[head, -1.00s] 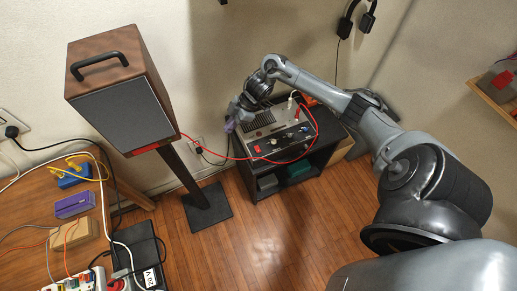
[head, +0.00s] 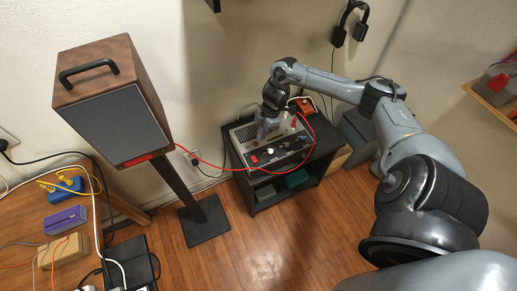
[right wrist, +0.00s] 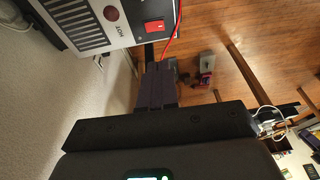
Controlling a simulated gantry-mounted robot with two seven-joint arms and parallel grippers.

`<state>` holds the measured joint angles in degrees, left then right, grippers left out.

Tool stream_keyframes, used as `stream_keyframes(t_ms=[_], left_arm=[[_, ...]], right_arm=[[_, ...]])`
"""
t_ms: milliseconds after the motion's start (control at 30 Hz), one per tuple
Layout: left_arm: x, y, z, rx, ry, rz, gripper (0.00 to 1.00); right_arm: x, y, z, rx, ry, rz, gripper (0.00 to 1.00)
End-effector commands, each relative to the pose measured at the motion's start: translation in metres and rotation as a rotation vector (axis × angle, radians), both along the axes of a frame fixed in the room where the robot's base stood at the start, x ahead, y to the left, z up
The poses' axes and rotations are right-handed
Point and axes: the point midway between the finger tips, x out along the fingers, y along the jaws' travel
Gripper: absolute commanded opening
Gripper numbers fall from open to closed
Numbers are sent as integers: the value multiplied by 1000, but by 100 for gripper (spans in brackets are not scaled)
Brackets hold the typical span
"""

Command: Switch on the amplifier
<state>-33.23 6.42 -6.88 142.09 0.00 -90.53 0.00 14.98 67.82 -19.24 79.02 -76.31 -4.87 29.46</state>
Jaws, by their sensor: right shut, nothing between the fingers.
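The amplifier (head: 290,147), a grey unit with a dark front panel, sits on top of a black shelf stand. A red switch (head: 254,159) shows at the panel's left end. My right gripper (head: 262,131), with purplish fingers, is above the amplifier's top, behind the front panel. In the right wrist view the shut, empty fingers (right wrist: 156,88) point toward the amplifier's edge (right wrist: 128,38). There the red switch (right wrist: 154,27) sits beside a dark red round lamp (right wrist: 110,13) and the word "HOT". I cannot tell whether the fingers touch anything. My left gripper is out of view.
A red cable (head: 213,164) runs from the wooden speaker (head: 122,120) to the amplifier. The black stand (head: 262,195) holds dark and green boxes below. A wooden table (head: 30,215) with cables is at the left. The floor in front is clear.

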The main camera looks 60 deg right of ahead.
Motion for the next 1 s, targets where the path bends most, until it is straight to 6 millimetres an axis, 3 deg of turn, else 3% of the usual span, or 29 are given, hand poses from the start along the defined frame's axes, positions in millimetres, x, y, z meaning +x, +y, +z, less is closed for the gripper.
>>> stream_keyframes(t_ms=[267,700,1000], left_arm=[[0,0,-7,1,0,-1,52],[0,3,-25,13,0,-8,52],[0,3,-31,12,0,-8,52]], right_arm=[[4,9,-32,4,0,-1,0],[12,26,-107,1,1,-2,0],[10,28,-131,1,1,0,0]])
